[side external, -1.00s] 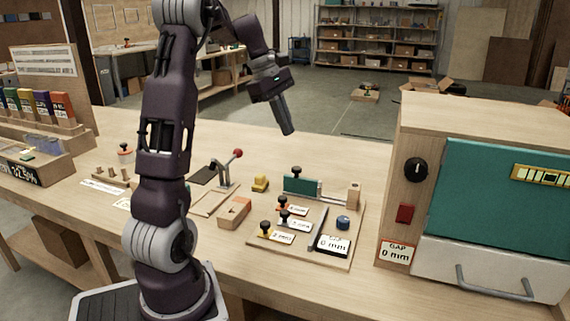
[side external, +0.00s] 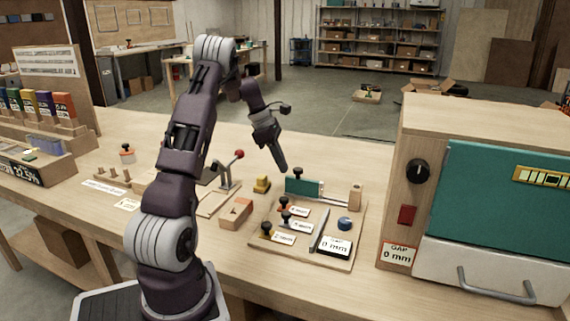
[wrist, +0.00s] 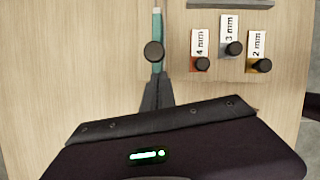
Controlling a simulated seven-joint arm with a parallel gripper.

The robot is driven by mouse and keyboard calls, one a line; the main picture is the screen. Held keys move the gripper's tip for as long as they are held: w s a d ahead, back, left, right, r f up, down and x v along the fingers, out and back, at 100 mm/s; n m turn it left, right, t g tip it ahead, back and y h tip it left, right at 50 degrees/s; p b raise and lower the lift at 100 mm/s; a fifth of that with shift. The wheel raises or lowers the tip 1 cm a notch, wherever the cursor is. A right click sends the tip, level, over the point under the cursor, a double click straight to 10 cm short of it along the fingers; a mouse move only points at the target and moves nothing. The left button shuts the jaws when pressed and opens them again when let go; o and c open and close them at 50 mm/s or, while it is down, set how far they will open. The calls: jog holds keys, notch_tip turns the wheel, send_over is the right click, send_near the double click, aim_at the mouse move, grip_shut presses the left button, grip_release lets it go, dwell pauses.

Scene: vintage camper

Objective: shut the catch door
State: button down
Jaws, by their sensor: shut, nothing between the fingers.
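A small teal door (side external: 305,188) with a black knob (side external: 298,173) stands upright on a wooden board. A light wooden post (side external: 355,196) stands at its right end. In the wrist view the door (wrist: 157,14) shows as a thin teal strip with its knob (wrist: 153,51) beside my fingertips. My gripper (side external: 283,169) is shut and empty, pointing down just left of the knob and above the board; it also shows in the wrist view (wrist: 157,82). I cannot tell whether the fingers touch the door, nor whether the door meets the post.
The board (side external: 262,255) also carries several knobbed gauge pieces with labels, a grey bar (side external: 320,229) and a blue knob (side external: 345,223). A cabinet (side external: 470,108) with a large teal front stands at right.

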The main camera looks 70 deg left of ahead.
aim_at(320, 183)
jog(key=shift+w+d, duration=0.3)
jog(key=shift+w, duration=0.15)
jog(key=w+d, duration=0.6)
jog(key=shift+w+d, duration=0.15)
jog(key=shift+d, duration=0.05)
